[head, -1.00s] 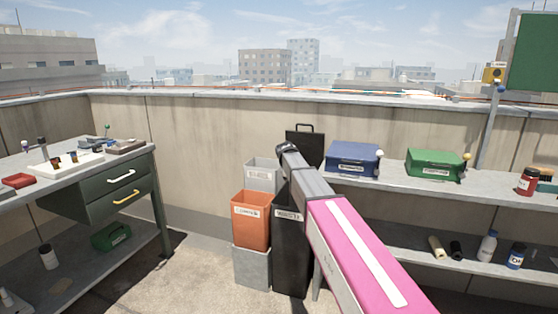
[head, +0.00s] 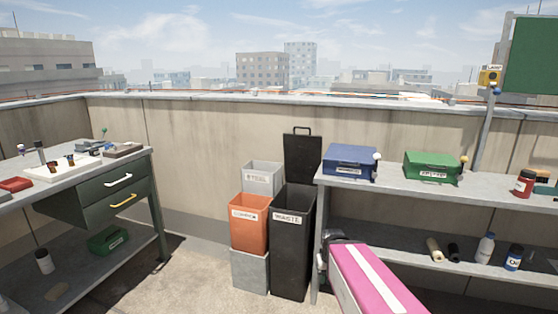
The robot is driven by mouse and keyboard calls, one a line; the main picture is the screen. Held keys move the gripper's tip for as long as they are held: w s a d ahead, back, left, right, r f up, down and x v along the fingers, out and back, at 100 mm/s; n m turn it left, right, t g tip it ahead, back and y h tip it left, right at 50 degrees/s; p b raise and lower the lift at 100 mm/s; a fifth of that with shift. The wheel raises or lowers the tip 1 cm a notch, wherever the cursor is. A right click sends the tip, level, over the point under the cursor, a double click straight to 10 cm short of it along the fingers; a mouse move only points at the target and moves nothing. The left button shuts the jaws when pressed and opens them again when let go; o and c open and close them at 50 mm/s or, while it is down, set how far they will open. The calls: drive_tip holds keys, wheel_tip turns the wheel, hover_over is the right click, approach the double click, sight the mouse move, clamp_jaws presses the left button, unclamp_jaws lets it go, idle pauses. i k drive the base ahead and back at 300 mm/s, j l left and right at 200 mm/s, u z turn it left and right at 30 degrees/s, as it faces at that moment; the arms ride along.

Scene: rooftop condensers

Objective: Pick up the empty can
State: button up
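I cannot pick out a can that is plainly the empty one. My pink arm link rises from the bottom edge, ending in a grey joint by the right shelf's left leg. My gripper's fingers do not show.
A black waste bin (head: 290,250), an orange bin (head: 249,228) and grey bins stand between the left bench (head: 150,205) and the right shelf unit (head: 450,192). Blue (head: 350,160) and green (head: 432,166) boxes sit on the upper shelf. Floor left of the bins is clear.

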sight(525, 183)
drive_tip(key=z, duration=1.8)
